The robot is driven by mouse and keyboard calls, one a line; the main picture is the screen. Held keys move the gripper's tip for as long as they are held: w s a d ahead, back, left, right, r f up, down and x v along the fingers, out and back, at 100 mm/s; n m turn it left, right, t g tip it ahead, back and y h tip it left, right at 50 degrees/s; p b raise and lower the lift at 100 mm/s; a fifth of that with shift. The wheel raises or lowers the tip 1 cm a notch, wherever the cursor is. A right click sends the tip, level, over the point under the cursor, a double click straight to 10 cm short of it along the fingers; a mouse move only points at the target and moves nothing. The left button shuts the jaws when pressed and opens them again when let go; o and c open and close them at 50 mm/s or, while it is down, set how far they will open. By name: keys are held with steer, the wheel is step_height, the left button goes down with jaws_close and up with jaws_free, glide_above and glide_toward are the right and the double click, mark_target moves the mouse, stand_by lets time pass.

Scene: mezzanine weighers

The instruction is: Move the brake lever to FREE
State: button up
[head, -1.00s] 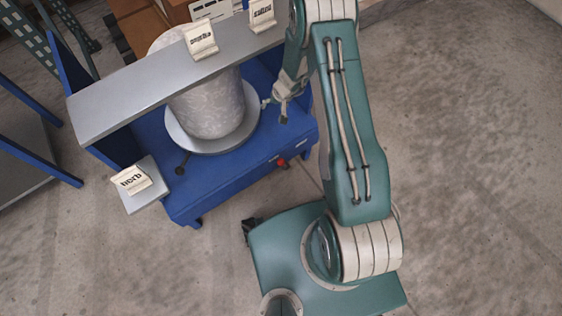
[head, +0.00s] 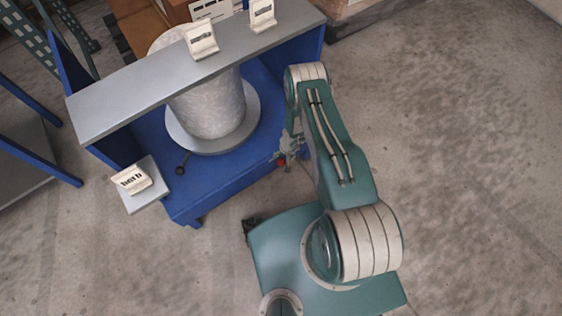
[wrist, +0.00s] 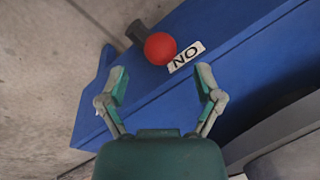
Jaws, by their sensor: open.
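A red ball knob (wrist: 160,48), which looks like the brake lever's handle, is on the edge of the blue frame (wrist: 215,85) in the wrist view. A dark cylindrical part (wrist: 137,32) is beside it. A white label (wrist: 186,56) next to the knob reads "NO" as pictured, or "ON" turned over. No FREE label shows. My gripper (wrist: 162,83) is open and empty, its fingers apart, with the knob ahead of the gap and not between them. In the head view the red knob (head: 281,163) is partly hidden by my gripper (head: 289,155).
A blue stand (head: 215,185) carries a pale drum (head: 212,105) on a round plate under a grey shelf (head: 130,95) with placards. A black knob (head: 180,170) and a small side plate (head: 150,197) are at its front left. Floor to the right is clear.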

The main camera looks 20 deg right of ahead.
mark_target(282, 160)
steer(key=shift+w+a+f, duration=0.1)
steer(key=shift+a+f, duration=0.05)
steer(key=shift+f, duration=0.65)
steer(key=shift+a+f, duration=0.2)
steer(key=shift+f, duration=0.6)
steer(key=shift+w+a+f, duration=0.1)
steer(key=shift+a+f, duration=0.05)
steer(key=shift+f, duration=0.65)
jaws_close()
